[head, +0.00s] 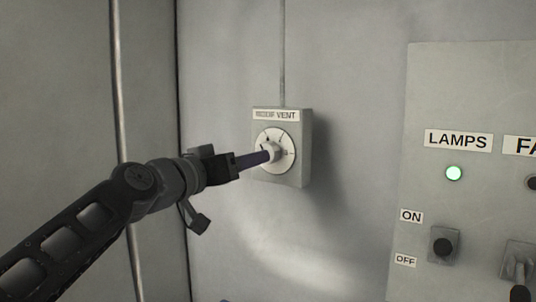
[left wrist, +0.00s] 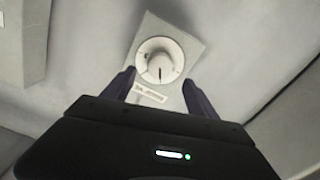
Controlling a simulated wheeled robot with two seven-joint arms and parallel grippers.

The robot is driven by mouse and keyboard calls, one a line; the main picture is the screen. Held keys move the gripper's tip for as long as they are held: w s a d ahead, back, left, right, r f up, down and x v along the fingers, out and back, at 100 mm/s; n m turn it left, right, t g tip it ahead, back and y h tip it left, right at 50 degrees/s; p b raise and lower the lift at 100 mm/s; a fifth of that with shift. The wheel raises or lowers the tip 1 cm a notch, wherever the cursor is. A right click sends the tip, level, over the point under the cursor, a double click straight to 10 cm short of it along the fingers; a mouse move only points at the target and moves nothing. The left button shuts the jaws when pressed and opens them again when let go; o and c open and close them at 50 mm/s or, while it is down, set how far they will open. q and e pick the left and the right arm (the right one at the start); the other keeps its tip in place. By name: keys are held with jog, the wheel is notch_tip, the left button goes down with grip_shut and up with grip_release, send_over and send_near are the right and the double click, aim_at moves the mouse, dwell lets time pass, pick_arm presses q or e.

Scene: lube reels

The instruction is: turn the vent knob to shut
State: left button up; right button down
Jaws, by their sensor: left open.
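The vent knob (head: 275,153) is a pale round knob on a white dial, on a grey box (head: 304,150) with a label reading VENT, fixed to the wall. In the left wrist view the knob (left wrist: 160,66) carries a dark pointer line and sits between and beyond the fingertips. My left gripper (head: 264,157) reaches the front of the knob. It is open, with one purple finger on each side in the left wrist view (left wrist: 158,82). Whether a finger touches the knob I cannot tell. The finger hides part of the dial in the head view. My right gripper is not in view.
A thin conduit (head: 282,60) runs up from the vent box. A vertical pipe (head: 118,90) is at the left.

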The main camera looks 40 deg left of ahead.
aim_at(274, 150)
pick_arm(q)
jog(key=shift+w, duration=0.1)
jog(key=w+p, duration=0.1)
jog(key=w, duration=0.6)
jog(key=shift+w+a, duration=0.1)
jog(key=shift+w, duration=0.3)
jog(key=shift+c, duration=0.2)
jog(key=c, duration=1.3)
